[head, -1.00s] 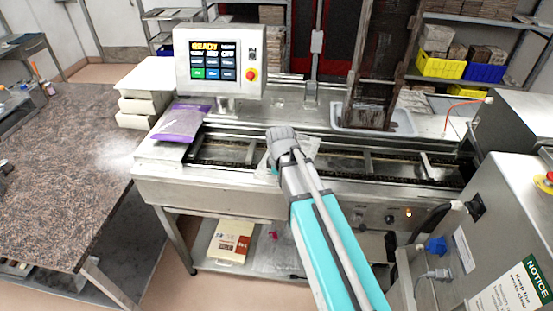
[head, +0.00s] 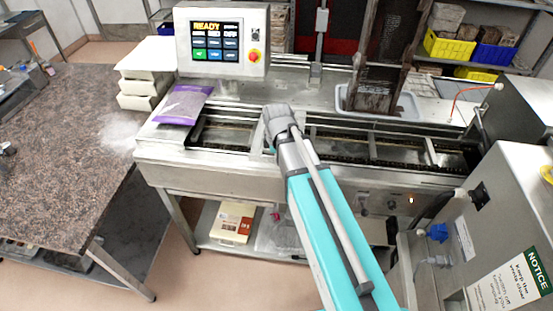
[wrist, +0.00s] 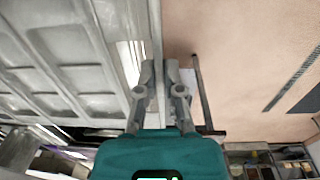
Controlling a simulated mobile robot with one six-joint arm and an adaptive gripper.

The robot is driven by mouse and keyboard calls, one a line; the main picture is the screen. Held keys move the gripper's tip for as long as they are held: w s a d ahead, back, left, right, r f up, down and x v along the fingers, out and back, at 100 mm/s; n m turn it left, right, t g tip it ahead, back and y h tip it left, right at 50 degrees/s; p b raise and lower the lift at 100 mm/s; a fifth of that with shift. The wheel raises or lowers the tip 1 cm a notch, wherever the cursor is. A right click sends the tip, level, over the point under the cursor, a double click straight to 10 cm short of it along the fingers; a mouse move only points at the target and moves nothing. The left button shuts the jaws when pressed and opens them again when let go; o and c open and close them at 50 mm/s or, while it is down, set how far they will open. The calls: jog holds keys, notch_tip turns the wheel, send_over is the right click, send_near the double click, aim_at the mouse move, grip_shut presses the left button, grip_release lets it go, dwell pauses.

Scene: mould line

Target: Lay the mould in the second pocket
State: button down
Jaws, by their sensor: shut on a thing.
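The mould (wrist: 75,62) is a pale grey tray with rows of rectangular cavities, filling the left of the wrist view. My gripper (wrist: 160,68) is shut on its edge, with both fingers close together there. In the head view my wrist hangs over the mould line, and my arm hides most of the mould. The line's channel (head: 400,153) runs left to right, with dark chains and pale cross bars dividing it into pockets. Pockets show left and right of my wrist; the one beneath is largely hidden. I cannot tell whether the mould touches the line.
A purple bag (head: 183,104) lies at the line's left end, below the control panel (head: 222,42) reading READY. A grey tray (head: 408,108) with a tall dark rack stands behind the channel. A steel cabinet (head: 500,225) stands at right. A stone-topped table (head: 65,150) is at left.

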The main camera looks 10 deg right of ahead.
jog(key=shift+w+d+f+b, duration=0.15)
jog(key=shift+w+d, duration=0.25)
jog(key=shift+w, duration=0.8)
jog(key=shift+w+d+f+b, duration=0.2)
jog(key=shift+w+d, duration=0.2)
jog(key=shift+w, duration=0.8)
jog(key=shift+w+d+f+b, duration=0.15)
jog(key=shift+w+d, duration=0.25)
jog(key=shift+w, duration=0.8)
jog(key=shift+f, duration=0.25)
jog(key=shift+f+b, duration=0.15)
jog(key=shift+b, duration=0.2)
jog(key=shift+f+b, duration=3.5)
jog(key=shift+f, duration=0.05)
jog(key=c, duration=0.7)
grip_release()
